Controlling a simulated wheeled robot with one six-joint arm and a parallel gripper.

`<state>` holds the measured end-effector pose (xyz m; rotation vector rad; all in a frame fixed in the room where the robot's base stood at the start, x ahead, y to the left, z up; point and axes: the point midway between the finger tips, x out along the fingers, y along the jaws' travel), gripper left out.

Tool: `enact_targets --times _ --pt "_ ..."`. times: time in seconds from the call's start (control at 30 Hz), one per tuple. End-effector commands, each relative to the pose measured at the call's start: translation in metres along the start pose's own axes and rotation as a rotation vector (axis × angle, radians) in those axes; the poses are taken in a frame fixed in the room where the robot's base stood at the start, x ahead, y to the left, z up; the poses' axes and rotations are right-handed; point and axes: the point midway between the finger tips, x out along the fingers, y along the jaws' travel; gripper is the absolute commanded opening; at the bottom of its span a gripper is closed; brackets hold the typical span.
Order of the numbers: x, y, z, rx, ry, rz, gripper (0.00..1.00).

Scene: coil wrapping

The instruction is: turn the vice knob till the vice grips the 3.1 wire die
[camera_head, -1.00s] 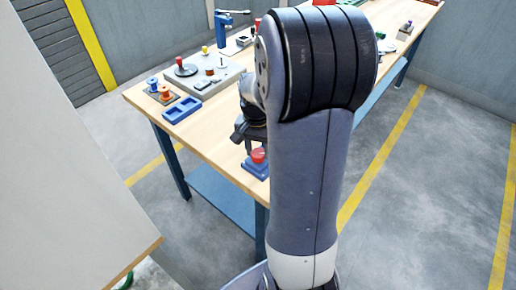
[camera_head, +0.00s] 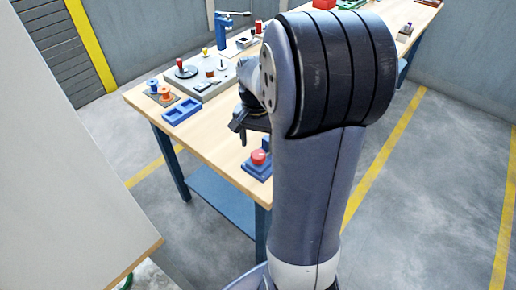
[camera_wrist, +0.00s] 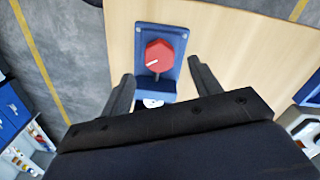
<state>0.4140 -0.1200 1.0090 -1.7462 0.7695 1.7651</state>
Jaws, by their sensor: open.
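The vice is a blue block with a red knob (camera_head: 258,157) on the near end of the bench. In the wrist view the red knob (camera_wrist: 160,57) is faceted, with a white mark toward its left side, on the blue vice base (camera_wrist: 177,33). A small pale round piece (camera_wrist: 152,103) shows below the knob; I cannot tell whether it is the 3.1 wire die or whether the vice touches it. My gripper (camera_wrist: 161,72) is open, its fingers apart on either side of the view of the knob. In the head view my gripper (camera_head: 243,136) is above the bench, just beyond the knob.
A blue two-pocket tray (camera_head: 182,110), spools (camera_head: 165,94) and a grey fixture board (camera_head: 208,78) stand farther along the bench (camera_head: 215,135). A blue lever press (camera_head: 223,32) is at the back. Bare wood surrounds the vice on the bench side.

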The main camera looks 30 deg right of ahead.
Motion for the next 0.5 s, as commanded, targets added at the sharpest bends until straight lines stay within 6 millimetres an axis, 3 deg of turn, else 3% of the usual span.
enact_targets --times 0.2,0.5 --pt "-0.044 0.0 0.0 0.0 0.005 -0.003 0.59" --pt "-0.067 0.0 0.0 0.0 0.001 0.0 0.59"
